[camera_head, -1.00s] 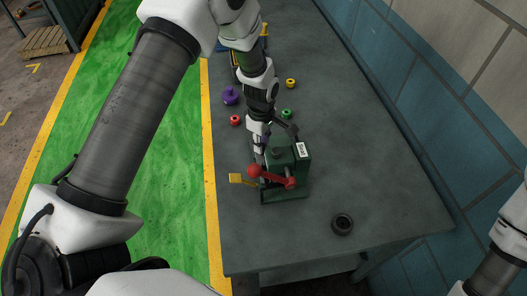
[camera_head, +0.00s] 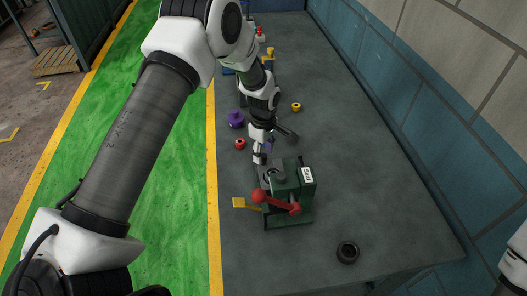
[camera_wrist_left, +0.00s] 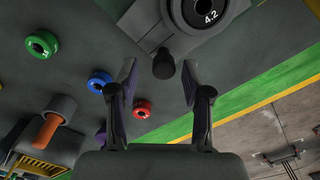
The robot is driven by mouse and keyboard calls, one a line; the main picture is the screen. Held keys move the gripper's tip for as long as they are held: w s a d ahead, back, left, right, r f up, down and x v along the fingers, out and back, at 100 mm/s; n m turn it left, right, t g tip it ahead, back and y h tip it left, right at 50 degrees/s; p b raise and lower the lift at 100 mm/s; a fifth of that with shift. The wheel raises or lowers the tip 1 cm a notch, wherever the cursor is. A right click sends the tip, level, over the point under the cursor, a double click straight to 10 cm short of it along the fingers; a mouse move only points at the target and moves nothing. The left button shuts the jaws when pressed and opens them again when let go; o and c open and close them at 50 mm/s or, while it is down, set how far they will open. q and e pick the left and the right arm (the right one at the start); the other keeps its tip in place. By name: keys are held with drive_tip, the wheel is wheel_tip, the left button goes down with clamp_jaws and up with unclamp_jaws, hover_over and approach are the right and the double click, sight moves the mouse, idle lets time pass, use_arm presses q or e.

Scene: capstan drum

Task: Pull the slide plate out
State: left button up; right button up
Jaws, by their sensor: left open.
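The green capstan machine (camera_head: 292,205) stands on the table. It has a red-knobbed lever (camera_head: 277,202) and a yellow tab on its left. A grey slide plate (camera_wrist_left: 143,18) shows at its far side, carrying a round drum (camera_wrist_left: 207,12) marked 4.2. A dark knob (camera_wrist_left: 163,64) stands at the plate's end. My left gripper (camera_head: 262,156) is at the plate's far end. In the left wrist view its open fingers (camera_wrist_left: 158,76) are spread on either side of the knob, with gaps visible. My right gripper is out of view.
A red ring (camera_head: 240,143), a purple piece (camera_head: 236,119) and a yellow ring (camera_head: 296,106) lie beyond the machine. A black ring (camera_head: 347,252) lies near the table's front. The table's right side is clear up to the blue wall (camera_head: 420,90).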

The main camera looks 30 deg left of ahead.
use_arm(q)
wheel_tip(320, 180, up, 12)
drive_tip(key=shift+f, duration=0.15)
drive_tip(key=shift+w, duration=0.1)
idle(0.3)
